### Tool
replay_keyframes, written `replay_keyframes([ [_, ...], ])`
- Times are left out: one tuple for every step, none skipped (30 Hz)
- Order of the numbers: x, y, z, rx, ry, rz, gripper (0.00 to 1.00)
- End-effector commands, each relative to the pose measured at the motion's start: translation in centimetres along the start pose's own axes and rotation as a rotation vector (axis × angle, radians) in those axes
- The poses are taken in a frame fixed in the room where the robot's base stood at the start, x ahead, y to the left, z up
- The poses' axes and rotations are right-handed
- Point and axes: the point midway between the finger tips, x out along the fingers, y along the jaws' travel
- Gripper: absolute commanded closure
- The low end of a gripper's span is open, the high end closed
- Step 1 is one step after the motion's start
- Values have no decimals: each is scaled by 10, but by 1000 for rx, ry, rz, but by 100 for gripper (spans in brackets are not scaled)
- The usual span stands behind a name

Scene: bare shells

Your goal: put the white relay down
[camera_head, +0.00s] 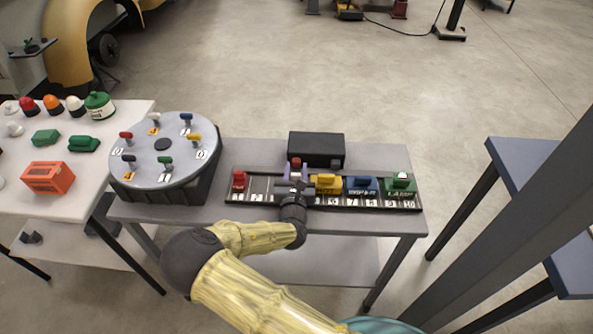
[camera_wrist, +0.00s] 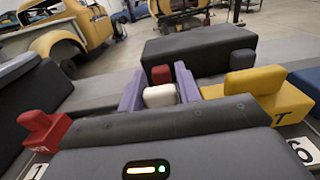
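The white relay shows in the wrist view as a small white block (camera_wrist: 160,96) between the two purple fingers of my gripper (camera_wrist: 160,88). The fingers flank it closely on both sides; its underside is hidden by the gripper body. In the head view my gripper (camera_head: 295,172) is over the numbered black rail (camera_head: 262,201), between the red piece (camera_head: 238,180) and the yellow piece (camera_head: 325,184). The relay cannot be made out clearly there. Whether it touches the rail is hidden.
A blue piece (camera_head: 361,186) and a green piece (camera_head: 400,184) fill the rail's right part. A black box (camera_head: 316,149) stands behind my gripper. Left are a round dial stand (camera_head: 145,152) and a white table (camera_head: 88,175). The rail looks free beside the red piece.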

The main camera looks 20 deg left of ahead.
Motion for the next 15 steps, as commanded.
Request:
replay_keyframes([
  [0,0,0,0,0,0,56],
  [0,0,0,0,0,0,50],
  [0,0,0,0,0,0,49],
  [0,0,0,0,0,0,49],
  [0,0,0,0,0,0,49],
  [0,0,0,0,0,0,49],
  [0,0,0,0,0,0,49],
  [0,0,0,0,0,0,49],
  [0,0,0,0,0,0,49],
  [0,0,1,0,0,0,49],
  [0,0,1,0,0,0,49],
  [0,0,2,0,0,0,49],
  [0,0,4,1,0,0,49],
  [0,0,5,1,0,0,49],
  [-4,1,2,-1,1,1,49],
])
